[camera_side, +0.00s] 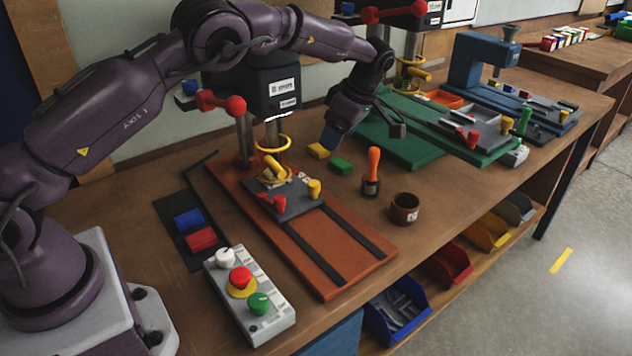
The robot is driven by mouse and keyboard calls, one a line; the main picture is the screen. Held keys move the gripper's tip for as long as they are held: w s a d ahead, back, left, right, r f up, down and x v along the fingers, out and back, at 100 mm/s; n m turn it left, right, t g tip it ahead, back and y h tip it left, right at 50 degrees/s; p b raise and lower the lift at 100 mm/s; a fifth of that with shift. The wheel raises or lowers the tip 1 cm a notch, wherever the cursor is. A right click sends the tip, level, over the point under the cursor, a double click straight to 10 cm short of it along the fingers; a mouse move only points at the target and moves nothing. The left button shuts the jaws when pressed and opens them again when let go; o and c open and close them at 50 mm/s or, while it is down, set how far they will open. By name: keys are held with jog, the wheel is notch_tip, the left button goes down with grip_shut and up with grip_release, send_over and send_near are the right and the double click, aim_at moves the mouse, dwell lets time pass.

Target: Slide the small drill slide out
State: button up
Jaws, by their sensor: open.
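The nearer drill press (272,92) stands on an orange-red base (330,262) with two dark rails. I take it for the small drill. Its slide, a dark grey plate (297,207) with red and yellow knobs, sits at the back of the rails, partly under the yellow ring (272,146). A yellow piece lies on the plate. The rails in front of it are bare. My gripper (364,134) is open and empty, in the air to the right of this drill and behind the slide. It is apart from the slide. Its fingertips are small and dark here.
A control box (250,295) with buttons stands front left. An orange-handled tool (372,171) and a brown cup (405,208) stand right of the base. Yellow and green blocks (341,165) lie behind. A second drill's green base (405,148) carries another grey slide (470,122).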

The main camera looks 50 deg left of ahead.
aim_at(315, 183)
jog(key=shift+n, duration=0.3)
jog(key=x, duration=1.4)
jog(key=shift+w+d+f, duration=0.1)
jog(key=shift+w+f, duration=0.05)
grip_shut()
jog(key=d, duration=2)
jog(key=shift+d, duration=0.1)
